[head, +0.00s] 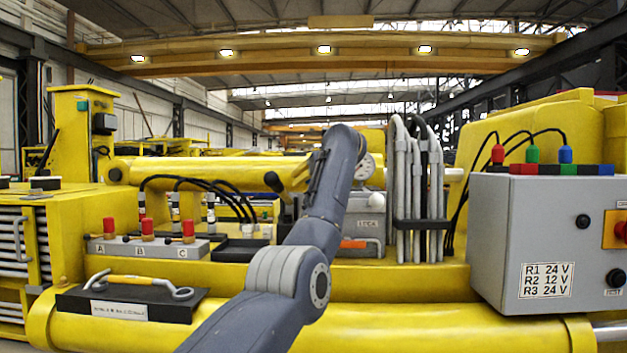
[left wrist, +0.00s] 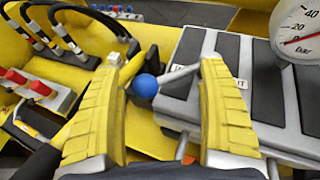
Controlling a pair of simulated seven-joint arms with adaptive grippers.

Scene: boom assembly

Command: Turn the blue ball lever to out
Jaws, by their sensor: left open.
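The blue ball (left wrist: 145,86) sits on the end of a grey lever rod (left wrist: 180,78) in the left wrist view. The rod runs from the ball up to the right, toward the right finger. White labels beside the rod are mostly hidden by the right finger; one ends in T. In the head view my left gripper (head: 300,172) is small and partly behind my arm, and I cannot clearly make out the ball. My right gripper is not in view.
A pressure gauge (left wrist: 298,34) stands close right of the fingers. A grey box (head: 370,220) and a bundle of hoses (head: 420,185) are right of the arm. Red-capped valves (head: 147,230) and curved black hoses lie left. A grey control box (head: 545,240) stands far right.

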